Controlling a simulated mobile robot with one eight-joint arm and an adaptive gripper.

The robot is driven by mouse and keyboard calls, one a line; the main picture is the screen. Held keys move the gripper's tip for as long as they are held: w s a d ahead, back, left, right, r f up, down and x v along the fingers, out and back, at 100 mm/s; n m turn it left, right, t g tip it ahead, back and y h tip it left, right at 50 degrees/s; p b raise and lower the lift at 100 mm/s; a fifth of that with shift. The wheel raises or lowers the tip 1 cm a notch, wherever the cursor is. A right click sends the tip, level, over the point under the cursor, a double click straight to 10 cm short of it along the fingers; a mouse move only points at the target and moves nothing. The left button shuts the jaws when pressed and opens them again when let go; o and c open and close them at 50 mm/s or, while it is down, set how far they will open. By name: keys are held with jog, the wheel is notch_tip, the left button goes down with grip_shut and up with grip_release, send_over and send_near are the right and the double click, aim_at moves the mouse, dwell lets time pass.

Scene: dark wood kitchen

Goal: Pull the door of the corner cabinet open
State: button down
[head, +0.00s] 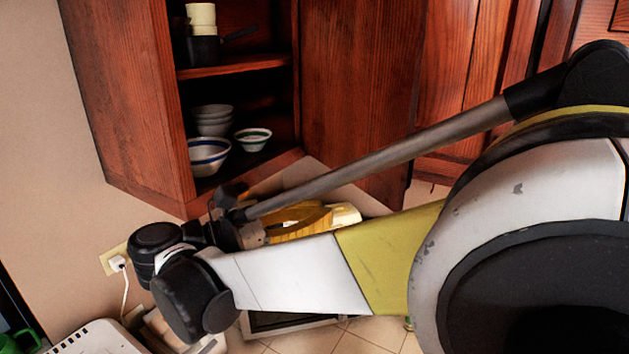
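The corner cabinet (135,100) hangs at the upper left, and its inside is in plain view. Its door (350,90) appears as a broad reddish wood panel standing swung out at the right of the opening, well away from the front. The dark end of my arm, where my gripper (226,197) seems to be, is just below the cabinet's bottom front corner. It is small and partly hidden by my arm's links. I see no contact with the door, and I cannot make out whether the fingers are open or shut.
Bowls (210,152) stand on the cabinet's lower shelf, with a dark pan (203,49) and pale cups (201,18) above. Below are a yellow-brown object (300,217), a wall outlet (117,260) and a white rack (97,338). My arm blocks much of the lower right.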

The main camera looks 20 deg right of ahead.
jog(key=w+d+p, duration=0.1)
jog(key=d+p, duration=0.1)
jog(key=d, duration=1.1)
jog(key=shift+w+d+r+p, duration=0.3)
jog(key=shift+w+r, duration=0.05)
